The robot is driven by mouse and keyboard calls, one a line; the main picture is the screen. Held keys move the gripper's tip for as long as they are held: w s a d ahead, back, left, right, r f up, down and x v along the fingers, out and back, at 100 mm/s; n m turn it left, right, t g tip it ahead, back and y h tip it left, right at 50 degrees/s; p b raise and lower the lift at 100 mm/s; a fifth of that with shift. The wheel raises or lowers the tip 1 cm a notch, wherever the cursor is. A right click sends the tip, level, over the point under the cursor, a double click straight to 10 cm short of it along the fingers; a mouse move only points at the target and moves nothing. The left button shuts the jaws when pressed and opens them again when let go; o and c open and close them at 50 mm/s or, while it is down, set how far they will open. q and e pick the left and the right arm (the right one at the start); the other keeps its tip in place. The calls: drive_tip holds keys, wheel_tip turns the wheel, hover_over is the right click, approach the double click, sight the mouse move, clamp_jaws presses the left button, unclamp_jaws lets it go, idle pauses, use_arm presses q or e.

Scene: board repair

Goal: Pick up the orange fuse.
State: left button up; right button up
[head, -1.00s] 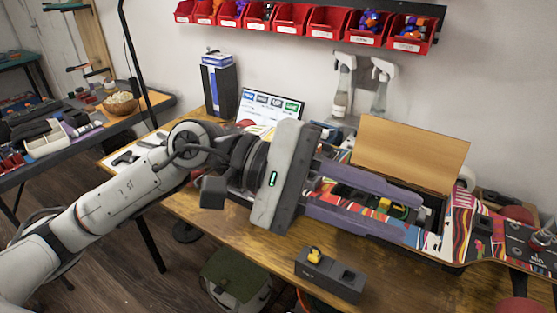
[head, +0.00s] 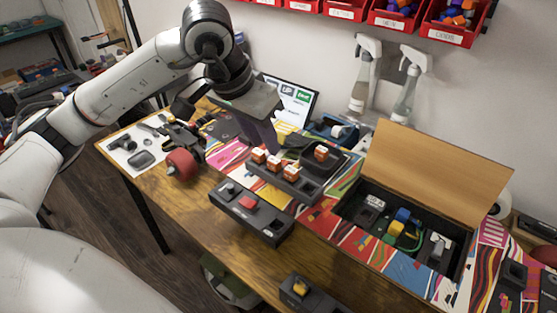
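Several orange fuses, small blocks with pale sides, stand in a dark holder (head: 297,187) on the workbench. One orange fuse (head: 258,155) is at the left end, with others beside it, and another orange fuse (head: 321,153) sits on a dark part further back right. My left gripper (head: 268,148) points down just behind the leftmost fuses, its purple fingers seen nearly edge on. Whether it touches a fuse, and how far apart its fingers are, I cannot tell. My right gripper is not in view.
An open compartment (head: 345,212) with coloured parts and wires, its wooden lid (head: 430,170) raised, lies to the right. A grey box with a red button (head: 248,203) is in front of the fuses.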

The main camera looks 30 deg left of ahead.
sight(274, 161)
use_arm(q)
drive_tip(key=x, duration=0.6)
drive_tip(key=shift+d+f+p, duration=0.15)
drive_tip(key=shift+f+p, duration=0.2)
drive_tip(key=shift+f, duration=0.05)
drive_tip(key=shift+c, duration=0.3)
clamp_jaws()
